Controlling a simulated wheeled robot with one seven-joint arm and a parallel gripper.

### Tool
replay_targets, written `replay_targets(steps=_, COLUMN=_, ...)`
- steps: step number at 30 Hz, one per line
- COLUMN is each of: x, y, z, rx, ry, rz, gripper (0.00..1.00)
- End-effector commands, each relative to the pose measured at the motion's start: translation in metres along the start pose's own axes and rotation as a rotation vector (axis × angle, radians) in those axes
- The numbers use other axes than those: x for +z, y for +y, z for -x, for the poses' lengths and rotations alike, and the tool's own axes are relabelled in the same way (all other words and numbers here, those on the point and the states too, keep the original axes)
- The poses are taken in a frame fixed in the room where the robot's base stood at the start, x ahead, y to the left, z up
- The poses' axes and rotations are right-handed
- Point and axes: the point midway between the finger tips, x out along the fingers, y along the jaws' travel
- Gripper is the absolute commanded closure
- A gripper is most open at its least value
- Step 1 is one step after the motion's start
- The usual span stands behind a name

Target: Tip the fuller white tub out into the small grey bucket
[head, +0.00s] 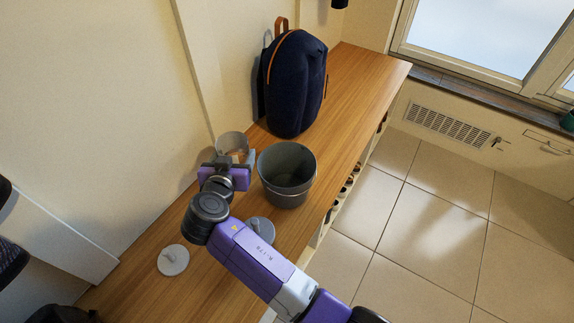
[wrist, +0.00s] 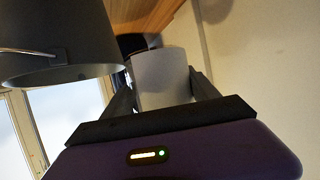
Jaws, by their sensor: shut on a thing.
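My gripper (head: 232,162) is shut on a white tub (head: 232,142), with a finger on each side of it. In the wrist view the tub (wrist: 162,75) sits between the two dark fingers. I cannot see what is in it or tell whether it is tilted. The small grey bucket (head: 287,178) stands upright on the wooden bench, just right of my gripper and apart from the tub. The bucket (wrist: 60,40) also fills the upper left of the wrist view. I cannot make out a second white tub.
A dark blue backpack (head: 293,88) leans on the wall behind the bucket. A pale round lid-like disc (head: 173,260) lies at the left on the wooden bench (head: 345,95). A grey round thing (head: 262,228) is partly hidden by my arm. The wall is close on the left.

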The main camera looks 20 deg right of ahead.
Motion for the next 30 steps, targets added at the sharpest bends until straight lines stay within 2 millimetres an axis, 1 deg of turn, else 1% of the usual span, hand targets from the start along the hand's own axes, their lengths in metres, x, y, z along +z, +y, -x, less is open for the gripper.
replay_targets(steps=5, x=-0.001, y=-0.005, z=-0.003, rx=0.012, ry=0.002, rz=-0.006, gripper=0.86)
replay_targets(steps=17, x=-0.003, y=-0.003, z=-0.002, rx=0.006, ry=0.0, rz=-0.024, gripper=0.86)
replay_targets(steps=23, x=-0.006, y=0.001, z=0.0, rx=-0.02, ry=-0.008, rz=-0.086, gripper=0.86)
replay_targets(steps=30, x=-0.014, y=0.009, z=0.002, rx=-0.073, ry=-0.027, rz=-0.216, gripper=0.86)
